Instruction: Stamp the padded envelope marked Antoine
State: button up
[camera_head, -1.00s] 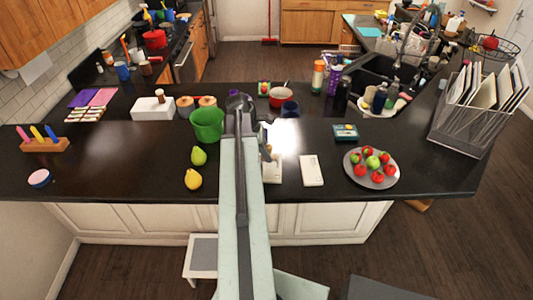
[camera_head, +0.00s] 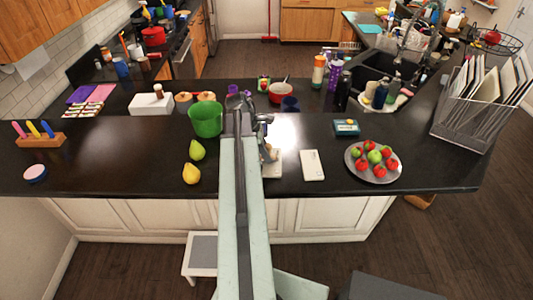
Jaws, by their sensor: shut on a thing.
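Two flat off-white envelopes lie on the dark counter. The left envelope (camera_head: 273,171) is partly hidden by my arm; the right envelope (camera_head: 312,166) lies fully in view. The writing on them is too small to read, so I cannot tell which is marked Antoine. My gripper (camera_head: 265,143) is just right of my arm link, over the far end of the left envelope. It is shut on a small tan stamp (camera_head: 269,154). I cannot tell whether the stamp touches the envelope. A teal-and-dark box, perhaps an ink pad (camera_head: 345,127), lies further right.
A plate of tomatoes and apples (camera_head: 351,174) is on the right, with a wire rack (camera_head: 462,133) beyond it. A red bowl (camera_head: 282,95) is behind.

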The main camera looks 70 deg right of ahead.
aim_at(267, 145)
jog(key=shift+f+b, duration=0.55)
dwell(1.2)
notch_tip(267, 145, up, 7)
jog(key=p, duration=0.7)
jog(key=shift+r, duration=0.1)
